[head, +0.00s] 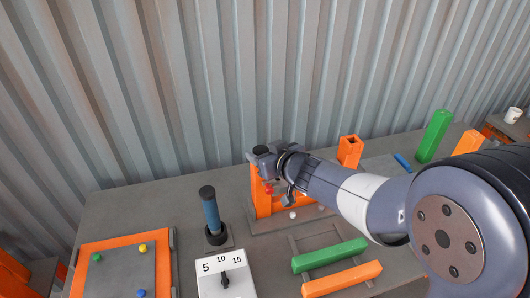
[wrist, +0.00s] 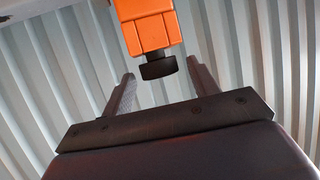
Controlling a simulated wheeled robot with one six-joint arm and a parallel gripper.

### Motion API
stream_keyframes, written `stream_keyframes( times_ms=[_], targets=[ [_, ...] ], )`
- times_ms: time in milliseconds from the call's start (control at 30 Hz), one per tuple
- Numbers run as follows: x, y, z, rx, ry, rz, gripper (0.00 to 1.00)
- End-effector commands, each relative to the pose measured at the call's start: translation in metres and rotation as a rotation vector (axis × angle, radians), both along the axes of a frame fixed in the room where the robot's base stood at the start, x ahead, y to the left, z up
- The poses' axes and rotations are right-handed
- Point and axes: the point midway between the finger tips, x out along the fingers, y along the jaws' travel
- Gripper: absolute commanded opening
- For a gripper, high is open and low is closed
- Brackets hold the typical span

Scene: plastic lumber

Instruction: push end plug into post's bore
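An orange post (head: 263,203) stands upright at the back of the table, left of my arm. In the wrist view the post (wrist: 147,32) comes in from the top edge. The black end plug (wrist: 159,68) sits at the post's end, its wide head standing a little out with a narrower dark part between head and post. My gripper (wrist: 161,72) is open, its two fingers apart on either side of the plug head, with gaps visible. In the head view my gripper (head: 269,163) is at the post's top and hides part of it.
A second orange post (head: 349,151) with an open top stands right of my gripper. A blue-black tool (head: 211,214) stands upright on the left. Green (head: 330,255) and orange (head: 342,279) bars lie in front. A white numbered box (head: 226,276) is at the front edge.

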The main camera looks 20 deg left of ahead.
Motion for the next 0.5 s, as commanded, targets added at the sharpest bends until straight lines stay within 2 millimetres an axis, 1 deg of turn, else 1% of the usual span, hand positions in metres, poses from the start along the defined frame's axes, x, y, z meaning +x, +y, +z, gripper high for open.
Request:
stream_keyframes(
  times_ms=[67,333,500],
  targets=[
    [0.0,0.0,0.0,0.0,0.0,0.0,0.63],
    [-0.001,-0.002,0.001,0.0,0.0,0.0,0.63],
    [-0.01,-0.015,0.009,0.001,-0.001,-0.001,0.63]
  ],
)
